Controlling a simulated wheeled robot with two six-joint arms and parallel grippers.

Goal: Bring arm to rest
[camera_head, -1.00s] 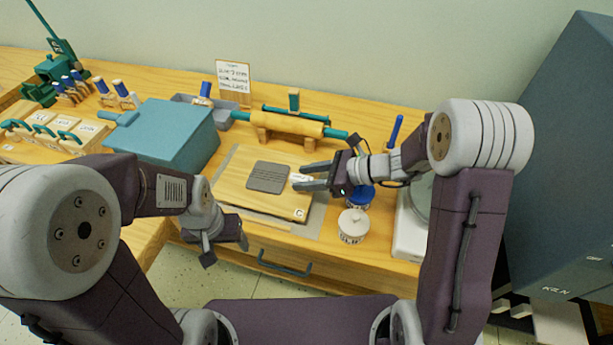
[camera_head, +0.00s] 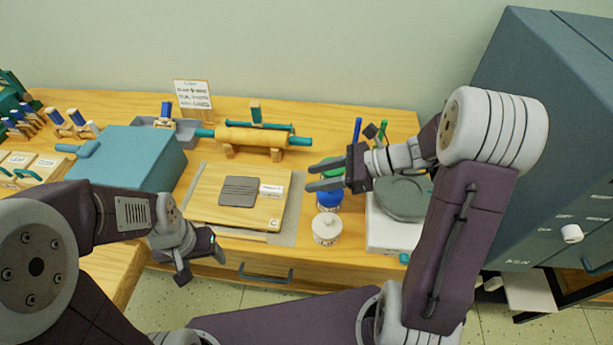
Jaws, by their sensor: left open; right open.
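My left gripper (camera_head: 197,258) is open and empty, low in front of the table's front edge, below and left of the wooden board. My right gripper (camera_head: 309,177) is open and empty, with its fingers pointing left. In the picture it overlaps the jars and sits to the right of the wooden board (camera_head: 205,200). A dark grey slab (camera_head: 239,191) and a small white label lie on that board.
A blue-lidded jar (camera_head: 329,196) and a white jar (camera_head: 325,229) stand beneath the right gripper. A grey wheel (camera_head: 404,197) is at the right. A teal box (camera_head: 135,158), rolling pin (camera_head: 255,138) and kiln (camera_head: 560,150) surround the work area.

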